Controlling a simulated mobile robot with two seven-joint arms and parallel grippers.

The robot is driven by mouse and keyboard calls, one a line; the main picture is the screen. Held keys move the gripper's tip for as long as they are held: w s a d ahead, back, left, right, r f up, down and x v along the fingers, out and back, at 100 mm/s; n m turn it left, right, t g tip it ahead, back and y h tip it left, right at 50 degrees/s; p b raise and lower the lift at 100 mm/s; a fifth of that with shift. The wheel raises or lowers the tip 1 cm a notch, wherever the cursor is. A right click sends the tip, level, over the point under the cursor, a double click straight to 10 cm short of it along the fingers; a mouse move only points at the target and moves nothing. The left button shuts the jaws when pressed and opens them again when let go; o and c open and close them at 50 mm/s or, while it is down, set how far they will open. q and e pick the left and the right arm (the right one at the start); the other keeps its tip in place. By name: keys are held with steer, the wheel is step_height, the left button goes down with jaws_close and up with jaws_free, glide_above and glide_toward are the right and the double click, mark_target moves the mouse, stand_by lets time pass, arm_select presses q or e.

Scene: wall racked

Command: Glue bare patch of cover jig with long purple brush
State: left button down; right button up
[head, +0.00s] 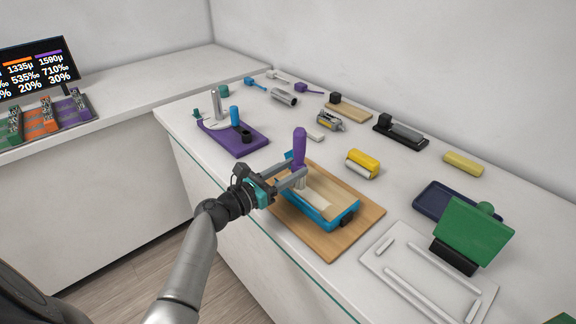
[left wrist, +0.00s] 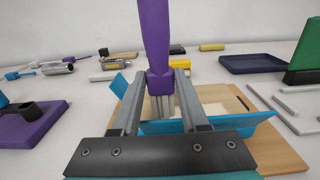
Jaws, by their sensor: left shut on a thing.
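My left gripper (head: 290,180) is shut on the long purple brush (head: 299,146), which stands upright with its handle up. The brush also shows in the left wrist view (left wrist: 155,40), between the fingers of the left gripper (left wrist: 161,82). Its pale bristles point down over the near left part of the cover jig; I cannot tell whether they touch it. The jig is a blue frame (head: 323,220) on a wooden board (head: 367,207), with a pale wooden panel (head: 328,193) inside. The gripper hides part of the jig, and the patch edges are unclear. My right gripper is not in view.
A purple stand (head: 233,139) with a cup and a blue piece is left of the board. Several tools lie further back.

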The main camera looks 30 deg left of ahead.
arm_select(q)
steer(key=shift+s+d+f, duration=0.1)
steer(key=shift+s+d, duration=0.15)
steer(key=shift+d, duration=0.35)
steer(key=shift+s+d+r+p, duration=0.1)
steer(key=shift+s+d+p, duration=0.15)
steer(key=shift+d+p, duration=0.35)
steer(key=shift+s+d+r+p, duration=0.1)
steer(key=shift+s+d+p, duration=0.1)
steer(key=shift+d+p, duration=0.4)
steer(key=shift+s+d+f+p, duration=0.15)
steer(key=shift+s+d, duration=0.15)
steer(key=shift+d, duration=0.45)
steer(key=shift+s+d+f+p, duration=0.15)
steer(key=shift+s+d, duration=0.1)
steer(key=shift+d, duration=0.5)
steer(key=shift+s+d+r+p, duration=0.2)
steer(key=shift+d+p, duration=0.1)
steer(key=shift+d, duration=0.3)
steer(key=shift+s+d+r+p, duration=0.1)
steer(key=shift+s+d+p, duration=0.15)
steer(key=shift+d, duration=0.35)
steer(key=shift+s+d+f, duration=0.15)
steer(key=shift+s+d, duration=0.1)
steer(key=shift+d, duration=0.55)
steer(key=shift+a, duration=0.15)
